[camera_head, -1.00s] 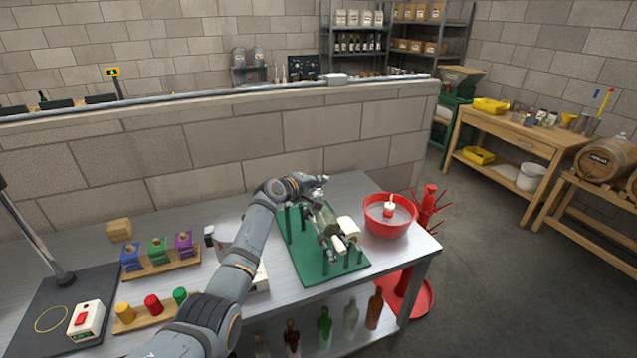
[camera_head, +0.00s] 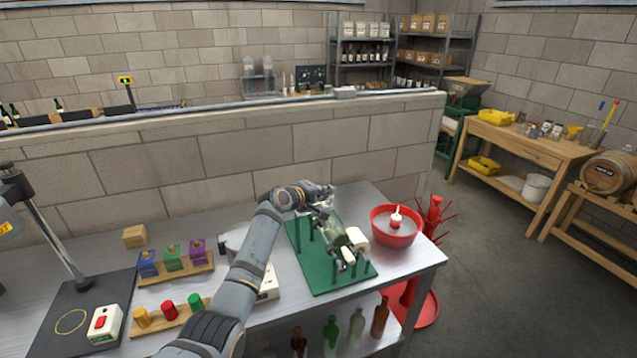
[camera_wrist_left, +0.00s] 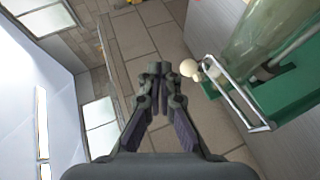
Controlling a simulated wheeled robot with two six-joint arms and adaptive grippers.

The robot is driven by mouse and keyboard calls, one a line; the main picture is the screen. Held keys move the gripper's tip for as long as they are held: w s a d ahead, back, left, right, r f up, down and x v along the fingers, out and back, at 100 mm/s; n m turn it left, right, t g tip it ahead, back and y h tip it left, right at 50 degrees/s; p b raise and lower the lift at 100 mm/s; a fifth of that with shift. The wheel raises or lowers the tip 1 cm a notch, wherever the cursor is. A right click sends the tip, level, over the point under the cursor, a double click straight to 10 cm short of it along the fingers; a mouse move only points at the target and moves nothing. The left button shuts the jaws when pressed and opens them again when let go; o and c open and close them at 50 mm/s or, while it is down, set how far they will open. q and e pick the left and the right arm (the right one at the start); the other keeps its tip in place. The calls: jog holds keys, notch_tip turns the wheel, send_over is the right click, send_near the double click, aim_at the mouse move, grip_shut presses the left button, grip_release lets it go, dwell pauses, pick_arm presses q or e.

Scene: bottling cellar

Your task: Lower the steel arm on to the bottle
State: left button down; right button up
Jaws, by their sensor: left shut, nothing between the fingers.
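A green stand (camera_head: 312,272) with upright posts is on the steel bench. A pale green glass bottle (camera_head: 336,226) lies tilted on it, and the bottle shows large in the left wrist view (camera_wrist_left: 265,32). There the steel arm (camera_wrist_left: 240,98) is a bent metal frame with a cream ball knob (camera_wrist_left: 189,68) at its end, beside the bottle. My left gripper (camera_head: 324,204) is over the stand's far end. In the left wrist view the gripper (camera_wrist_left: 158,70) is shut and empty, just left of the knob, apart from it in the picture. My right gripper is not in view.
A red bowl (camera_head: 382,236) stands right of the stand. A white-and-red device (camera_head: 104,323), a rack of coloured blocks (camera_head: 176,272) and a rack of coloured stoppers (camera_head: 180,322) are on the left. A block wall (camera_head: 230,150) stands behind the bench.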

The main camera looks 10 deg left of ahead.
pick_arm(q)
jog(key=shift+s+r+b, duration=0.75)
jog(key=shift+s+r, duration=1.75)
jog(key=shift+r, duration=0.3)
jog(key=s+a+f+m+g+y, duration=0.2)
jog(key=s+f+m, duration=0.1)
jog(key=s+f, duration=0.65)
jog(key=s+a+f+m+g+y, duration=0.1)
jog(key=s+f+m+g+y, duration=0.15)
jog(key=s+f, duration=0.7)
jog(key=s+a+f+m+g+y, duration=0.1)
jog(key=s+a+f+m+g, duration=0.1)
jog(key=s, duration=0.6)
jog(key=s+a+f+m+g+y, duration=0.1)
jog(key=s+a+f+m, duration=0.15)
jog(key=s, duration=0.55)
jog(key=s+a+f+m+g+y, duration=0.1)
jog(key=s+f+m+g, duration=0.15)
jog(key=s, duration=0.55)
notch_tip(320, 180, down, 26)
jog(key=s+a+n, duration=0.1)
jog(key=s+a, duration=0.1)
jog(key=s+a+f+g+b, duration=0.1)
jog(key=s+f, duration=1.7)
jog(key=s, duration=0.1)
jog(key=shift+a+g, duration=0.3)
jog(key=shift+a, duration=0.05)
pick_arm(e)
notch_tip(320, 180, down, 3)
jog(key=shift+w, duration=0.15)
